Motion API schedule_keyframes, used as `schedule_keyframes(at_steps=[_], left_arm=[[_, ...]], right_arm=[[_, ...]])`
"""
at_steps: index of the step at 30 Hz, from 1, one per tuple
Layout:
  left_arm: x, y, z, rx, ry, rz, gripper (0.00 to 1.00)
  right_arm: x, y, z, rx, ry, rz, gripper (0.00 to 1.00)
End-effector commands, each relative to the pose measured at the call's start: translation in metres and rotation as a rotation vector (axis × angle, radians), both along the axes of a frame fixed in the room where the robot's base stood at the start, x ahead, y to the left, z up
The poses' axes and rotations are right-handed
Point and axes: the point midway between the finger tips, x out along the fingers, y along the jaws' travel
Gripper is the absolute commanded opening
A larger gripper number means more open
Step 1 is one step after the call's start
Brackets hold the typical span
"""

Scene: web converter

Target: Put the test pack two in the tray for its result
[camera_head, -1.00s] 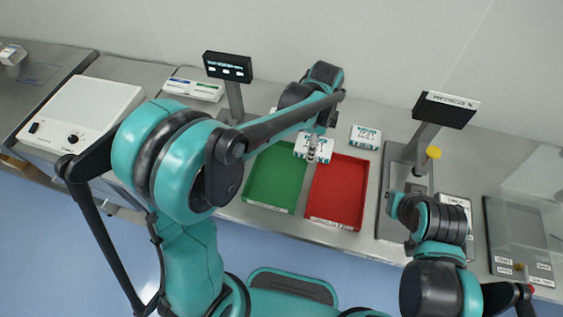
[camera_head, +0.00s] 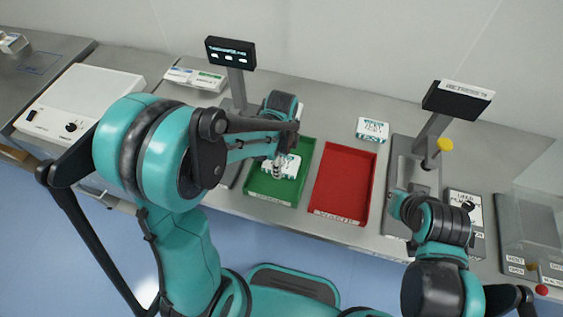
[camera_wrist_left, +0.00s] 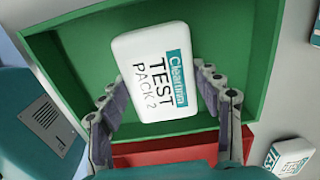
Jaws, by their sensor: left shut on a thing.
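The test pack two (camera_head: 288,166), a white pack with a teal band, reads "TEST PACK 2" in the left wrist view (camera_wrist_left: 152,75). My left gripper (camera_head: 278,168) is shut on it, with one finger on each side of the pack in the left wrist view (camera_wrist_left: 160,85). The pack is over the green tray (camera_head: 268,197), inside its outline; I cannot tell whether it touches the floor. The red tray (camera_head: 342,185) to the right is empty. My right arm shows at the right, but its gripper is not in view.
Another white test pack (camera_head: 372,129) stands on the bench behind the red tray. A display on a post (camera_head: 231,54) stands behind the green tray. A second display (camera_head: 458,98) stands at the right. A white device (camera_head: 75,105) is at the left.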

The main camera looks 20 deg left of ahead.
Motion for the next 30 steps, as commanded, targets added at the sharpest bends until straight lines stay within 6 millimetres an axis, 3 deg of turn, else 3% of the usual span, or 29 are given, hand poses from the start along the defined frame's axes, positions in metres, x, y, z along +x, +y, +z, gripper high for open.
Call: schedule_keyframes(at_steps=[9, 10, 12, 23, 26, 30], left_arm=[[0.0, 0.0, -0.003, 0.0, 0.0, 0.0, 0.3], [0.0, 0.0, -0.003, 0.0, 0.0, 0.0, 0.69], [0.0, 0.0, -0.002, 0.0, 0.0, 0.0, 0.85], [0.0, 0.0, 0.001, 0.0, 0.0, 0.0, 0.85], [0.0, 0.0, 0.012, 0.0, 0.0, 0.0, 0.85], [0.0, 0.0, 0.042, 0.0, 0.0, 0.0, 0.85]], right_arm=[[0.0, 0.0, -0.003, 0.0, 0.0, 0.0, 0.0], [0.0, 0.0, -0.003, 0.0, 0.0, 0.0, 0.0], [0.0, 0.0, -0.002, 0.0, 0.0, 0.0, 0.0], [0.0, 0.0, 0.001, 0.0, 0.0, 0.0, 0.0], [0.0, 0.0, 0.006, 0.0, 0.0, 0.0, 0.0], [0.0, 0.0, 0.016, 0.0, 0.0, 0.0, 0.0]])
